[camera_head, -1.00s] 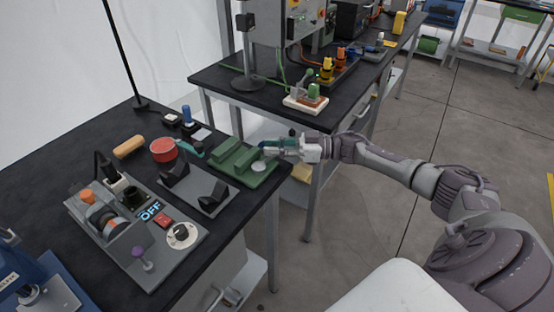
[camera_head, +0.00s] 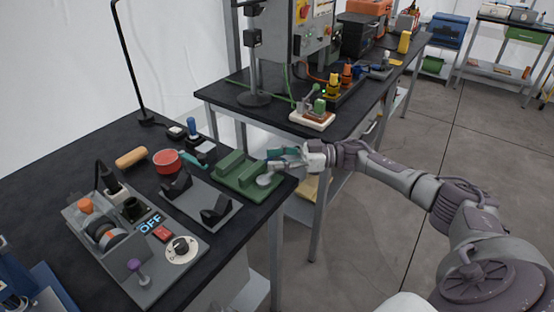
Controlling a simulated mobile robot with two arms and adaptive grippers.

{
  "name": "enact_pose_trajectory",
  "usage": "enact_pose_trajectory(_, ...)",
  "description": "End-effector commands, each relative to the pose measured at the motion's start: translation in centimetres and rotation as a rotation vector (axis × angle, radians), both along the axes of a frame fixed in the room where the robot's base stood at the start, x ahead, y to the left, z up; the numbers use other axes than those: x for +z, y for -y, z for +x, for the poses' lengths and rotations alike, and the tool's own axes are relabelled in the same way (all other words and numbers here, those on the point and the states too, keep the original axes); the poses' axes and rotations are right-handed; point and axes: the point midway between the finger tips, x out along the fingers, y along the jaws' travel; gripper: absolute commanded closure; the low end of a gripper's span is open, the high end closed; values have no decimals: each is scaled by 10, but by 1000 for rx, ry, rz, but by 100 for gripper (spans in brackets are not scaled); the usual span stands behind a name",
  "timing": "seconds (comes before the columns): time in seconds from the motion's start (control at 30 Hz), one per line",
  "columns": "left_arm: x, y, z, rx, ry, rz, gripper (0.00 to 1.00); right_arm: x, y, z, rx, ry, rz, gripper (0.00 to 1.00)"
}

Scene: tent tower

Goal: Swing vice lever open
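The green vice (camera_head: 238,172) sits near the right corner of the near black table, with two raised green jaws. A teal lever (camera_head: 283,153) shows at its right end, above a round silver part (camera_head: 265,180). My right gripper (camera_head: 286,160) is at this end of the vice, with its fingers around or beside the lever. The fingers are small and partly merge with the lever, so I cannot tell whether they are closed on it. My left gripper is not in view.
A grey fixture with black blocks (camera_head: 199,199) is left of the vice. A red round container (camera_head: 167,161) lies behind. A second black table (camera_head: 228,99) stands beyond a gap.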

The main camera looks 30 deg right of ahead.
Motion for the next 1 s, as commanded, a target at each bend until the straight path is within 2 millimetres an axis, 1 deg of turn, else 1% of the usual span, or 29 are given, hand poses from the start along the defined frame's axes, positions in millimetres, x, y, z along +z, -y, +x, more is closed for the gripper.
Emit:
enact_pose_trajectory(0.27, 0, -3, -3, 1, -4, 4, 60, -2, 0, -1, 2, -3, -1, 51)
enact_pose_trajectory(0.37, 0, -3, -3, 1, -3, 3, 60, -3, 6, -4, 1, -5, -2, 51)
enact_pose_trajectory(0.47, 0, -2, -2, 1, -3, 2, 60, -3, 19, -11, 0, -5, -2, 51)
enact_pose_trajectory(0.8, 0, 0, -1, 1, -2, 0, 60, -3, 81, -45, -2, -5, -3, 51)
enact_pose_trajectory(0.9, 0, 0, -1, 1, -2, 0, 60, -2, 93, -52, 0, -3, -2, 51)
enact_pose_trajectory(1.0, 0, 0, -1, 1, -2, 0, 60, -2, 101, -56, 1, -1, 0, 51)
